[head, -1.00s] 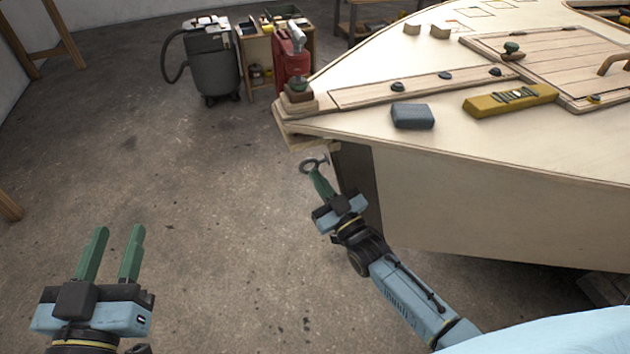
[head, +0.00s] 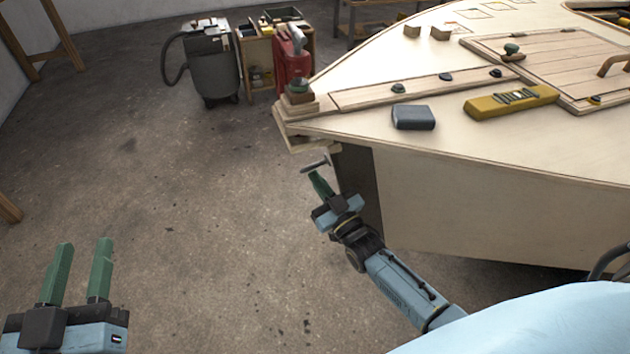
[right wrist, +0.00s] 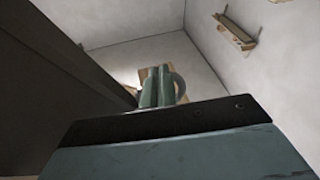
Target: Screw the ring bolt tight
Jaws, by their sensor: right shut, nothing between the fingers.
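The ring bolt (head: 315,164) sits below the hull's bow tip and shows nearly edge-on in the head view. Its ring also shows as a grey curve behind the fingers in the right wrist view (right wrist: 180,86). My right gripper (head: 316,175) is at the ring, its fingers shut together with nothing between them; they look close to or touching the ring, and I cannot tell which. The shut fingers (right wrist: 157,84) also show in the right wrist view. The bolt's shank and hole are not clear to see. My left gripper (head: 79,248) is open and empty over the floor at lower left.
The plywood hull (head: 470,200) fills the right side. On its deck are a grey block (head: 413,117) and a yellow level (head: 511,101). A vacuum (head: 211,65) and a red canister (head: 292,65) stand behind.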

